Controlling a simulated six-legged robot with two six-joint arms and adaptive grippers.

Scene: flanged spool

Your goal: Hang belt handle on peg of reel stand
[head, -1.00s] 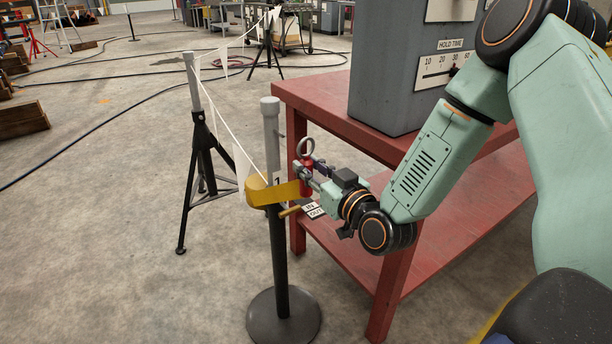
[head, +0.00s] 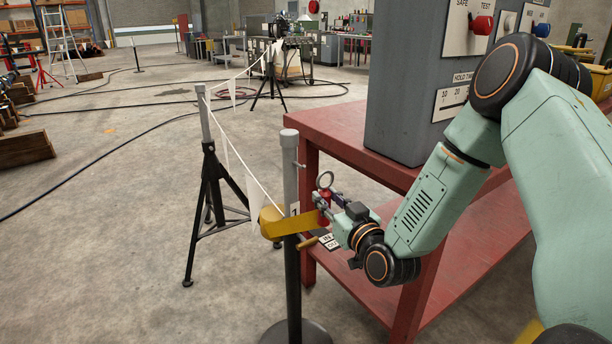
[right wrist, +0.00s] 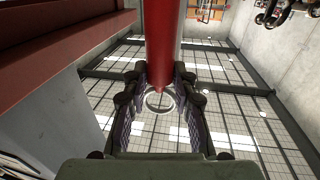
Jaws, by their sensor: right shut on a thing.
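The belt handle (head: 325,211), a red grip with a metal ring (head: 325,180) on top, is held by my right gripper (head: 327,203). In the right wrist view the red handle (right wrist: 163,40) lies between the two fingers, with the ring (right wrist: 160,101) beyond it. The reel stand (head: 291,185) is a grey and black post left of the handle. A short peg (head: 300,165) sticks out from its upper part, above and left of the ring; the ring appears apart from it. My left gripper is not in view.
A red two-level table (head: 335,141) stands right behind the handle, bearing a grey control cabinet (head: 394,100). A black tripod stand (head: 208,190) at left carries a white flagged line to the post. A crank-like knob (head: 308,243) sits below the belt.

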